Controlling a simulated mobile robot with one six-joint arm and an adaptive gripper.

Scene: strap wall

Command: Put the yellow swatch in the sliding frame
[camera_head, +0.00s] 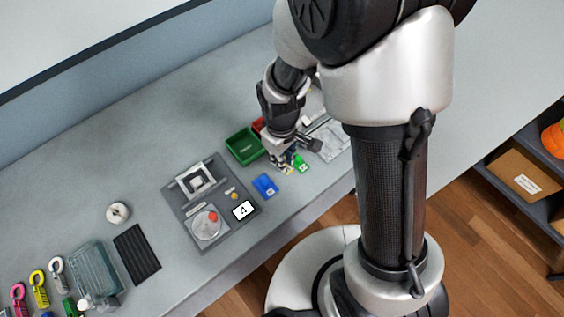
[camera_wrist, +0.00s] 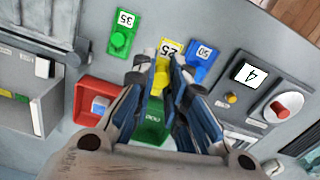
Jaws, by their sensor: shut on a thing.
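The yellow swatch (camera_wrist: 161,76) has a white tag reading 25. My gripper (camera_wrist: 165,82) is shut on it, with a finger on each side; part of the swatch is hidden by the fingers. In the head view my gripper (camera_head: 285,168) is low over the bench, between the green swatch (camera_head: 301,164) and the blue swatch (camera_head: 265,186). I cannot tell whether the yellow swatch touches the bench. A pale square frame (camera_head: 210,182) stands on a grey board at left; a grey fixture (camera_wrist: 22,85) is at the wrist view's left. I cannot tell which is the sliding frame.
The green swatch tagged 35 (camera_wrist: 122,35) and blue swatch tagged 50 (camera_wrist: 203,62) flank the gripper closely. A red bin (camera_wrist: 82,112) and green bin (camera_head: 236,146) are behind it. The board carries a card reading 4 (camera_wrist: 250,74) and a red knob (camera_wrist: 281,110).

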